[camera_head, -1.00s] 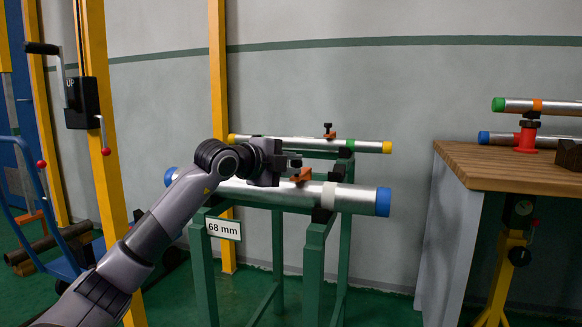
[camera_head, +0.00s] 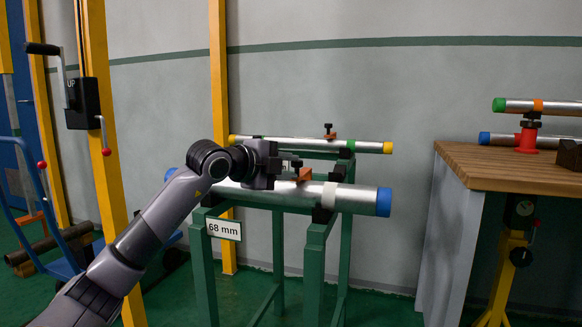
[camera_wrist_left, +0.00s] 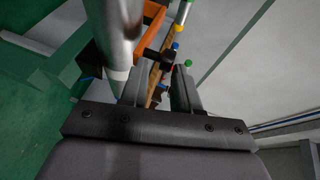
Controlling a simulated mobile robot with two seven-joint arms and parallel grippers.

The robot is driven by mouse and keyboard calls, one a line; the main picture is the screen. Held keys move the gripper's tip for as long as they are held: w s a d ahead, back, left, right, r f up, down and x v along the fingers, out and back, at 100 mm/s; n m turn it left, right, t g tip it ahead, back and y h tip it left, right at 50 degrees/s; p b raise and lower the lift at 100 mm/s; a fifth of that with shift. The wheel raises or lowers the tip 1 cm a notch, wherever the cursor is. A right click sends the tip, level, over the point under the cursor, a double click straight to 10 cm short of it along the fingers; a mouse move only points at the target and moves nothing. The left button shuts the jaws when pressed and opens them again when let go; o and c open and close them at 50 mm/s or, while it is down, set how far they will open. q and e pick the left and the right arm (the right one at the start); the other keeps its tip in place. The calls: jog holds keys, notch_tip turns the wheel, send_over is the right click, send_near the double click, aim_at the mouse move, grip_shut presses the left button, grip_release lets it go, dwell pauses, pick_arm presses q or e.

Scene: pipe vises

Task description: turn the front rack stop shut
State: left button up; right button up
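The front green rack (camera_head: 315,235) carries a steel pipe (camera_head: 350,195) with blue end caps and a 68 mm label. The front rack stop (camera_head: 303,174) is a small orange piece with a black knob, on top of this pipe. My left gripper (camera_head: 284,164) is just left of the stop, above the pipe. In the left wrist view its two fingers (camera_wrist_left: 161,88) are apart. The orange stop (camera_wrist_left: 153,18) and a black part of it show just beyond the fingertips, beside the pipe (camera_wrist_left: 112,30). Contact cannot be told. My right gripper is not in view.
A rear rack holds a thinner pipe (camera_head: 280,142) with yellow caps and a similar orange stop (camera_head: 329,134). A wooden bench (camera_head: 480,165) with pipes on it stands at the right. Yellow posts (camera_head: 106,170) stand at the left. The floor between rack and bench is clear.

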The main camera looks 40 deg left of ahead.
pick_arm(q)
jog(key=v, duration=0.5)
jog(key=shift+s+r+b, duration=0.15)
jog(key=shift+s+b, duration=0.1)
jog(key=shift+b, duration=0.15)
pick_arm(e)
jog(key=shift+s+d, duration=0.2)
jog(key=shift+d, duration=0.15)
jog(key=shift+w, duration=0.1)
